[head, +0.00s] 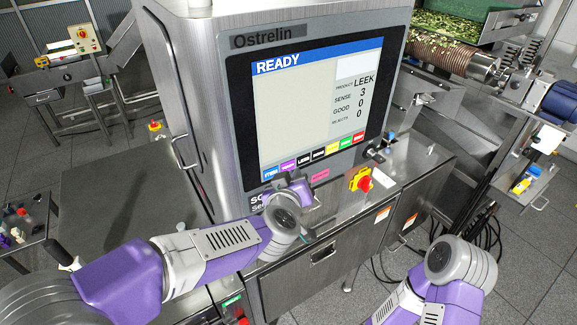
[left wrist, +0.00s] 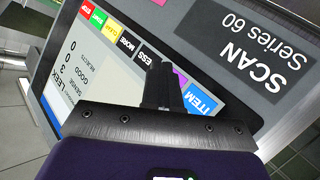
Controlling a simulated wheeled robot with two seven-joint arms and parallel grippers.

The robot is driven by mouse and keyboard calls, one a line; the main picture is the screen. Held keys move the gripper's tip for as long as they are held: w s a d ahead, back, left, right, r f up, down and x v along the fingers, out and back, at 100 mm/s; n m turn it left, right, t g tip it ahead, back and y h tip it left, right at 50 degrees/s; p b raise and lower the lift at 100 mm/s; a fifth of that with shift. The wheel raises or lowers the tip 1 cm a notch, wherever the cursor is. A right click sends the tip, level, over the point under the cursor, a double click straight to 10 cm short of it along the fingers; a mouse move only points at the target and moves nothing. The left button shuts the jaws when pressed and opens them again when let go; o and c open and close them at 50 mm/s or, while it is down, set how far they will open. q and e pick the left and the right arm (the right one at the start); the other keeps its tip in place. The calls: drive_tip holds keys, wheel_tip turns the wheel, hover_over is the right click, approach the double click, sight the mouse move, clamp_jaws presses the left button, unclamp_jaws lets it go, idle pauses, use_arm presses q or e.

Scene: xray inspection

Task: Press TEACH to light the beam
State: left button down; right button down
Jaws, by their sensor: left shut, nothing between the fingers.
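The inspection machine's screen (head: 300,105) shows READY on a blue bar over a blank pale area, with LEEK, SENSE 3, GOOD 0 and REJECTS 0 at its right. Along its lower edge runs a row of coloured keys. The magenta key (head: 288,166), between blue ITEM (head: 270,174) and black LESS (head: 304,160), is too small to read. My left gripper (head: 292,181) is shut and empty just below that key. In the left wrist view its fingers (left wrist: 162,78) cover most of the magenta key; I cannot tell whether they touch it. My right gripper is out of view.
A red and yellow switch (head: 361,180) and small knobs (head: 376,152) sit on the ledge right of the screen. A pink label (head: 320,175) is beside my left gripper. A bare steel surface (head: 115,195) lies to the left. Conveyor machinery (head: 460,65) stands at the right.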

use_arm(q)
drive_tip(key=shift+w+a, duration=0.25)
drive_tip(key=shift+w, duration=0.1)
drive_tip(key=shift+w+a, duration=0.15)
idle(0.5)
drive_tip(key=shift+s+d+p, duration=0.4)
drive_tip(key=shift+s+p, duration=0.1)
drive_tip(key=shift+s, duration=0.05)
drive_tip(key=s+d+p, duration=0.2)
drive_tip(key=s+d, duration=0.1)
drive_tip(key=s, duration=0.1)
drive_tip(key=shift+s+d, duration=0.3)
drive_tip(key=shift+s, duration=0.1)
idle(0.3)
